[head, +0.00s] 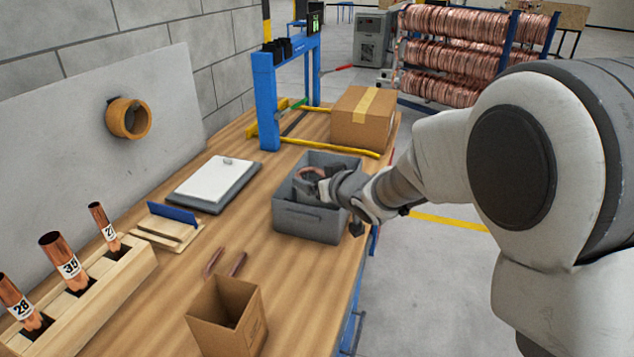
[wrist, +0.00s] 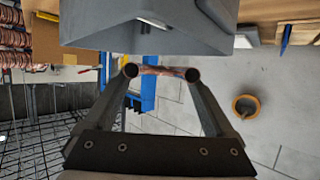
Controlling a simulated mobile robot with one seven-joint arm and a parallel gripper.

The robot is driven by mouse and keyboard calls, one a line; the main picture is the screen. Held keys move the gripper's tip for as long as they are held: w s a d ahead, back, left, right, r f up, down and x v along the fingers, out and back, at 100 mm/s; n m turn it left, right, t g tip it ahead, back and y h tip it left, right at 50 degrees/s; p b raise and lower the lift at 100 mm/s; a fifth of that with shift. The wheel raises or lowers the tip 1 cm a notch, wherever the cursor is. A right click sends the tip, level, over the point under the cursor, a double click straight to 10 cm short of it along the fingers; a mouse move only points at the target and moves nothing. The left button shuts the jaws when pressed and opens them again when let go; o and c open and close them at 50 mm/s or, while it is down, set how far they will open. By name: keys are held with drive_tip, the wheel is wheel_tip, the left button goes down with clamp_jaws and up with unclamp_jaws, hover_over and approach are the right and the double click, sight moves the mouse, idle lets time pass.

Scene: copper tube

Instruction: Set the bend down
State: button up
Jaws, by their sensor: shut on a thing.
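The copper bend (head: 310,172) shows as a curved piece at my gripper's tip, over the opening of the grey bin (head: 305,222). My gripper (head: 318,186) reaches in from the right over the bin. In the wrist view my gripper (wrist: 161,72) has its two fingertips on either side of the copper bend (wrist: 160,70), which spans the gap between them. The grey bin (wrist: 150,25) fills the top of that view, close to the fingertips. Whether the bend touches the bin is hidden.
A taped cardboard box (head: 362,120) stands behind the bin. A white-topped scale (head: 215,184) lies left of it. An open cardboard box (head: 228,320), loose copper pieces (head: 236,264) and a wooden rack (head: 95,290) with labelled tubes are nearer. Bare wood lies between.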

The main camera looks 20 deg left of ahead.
drive_tip(key=shift+f+b, duration=0.6)
drive_tip(key=shift+f, duration=0.1)
drive_tip(key=o, duration=1.1)
drive_tip(key=shift+r, duration=0.1)
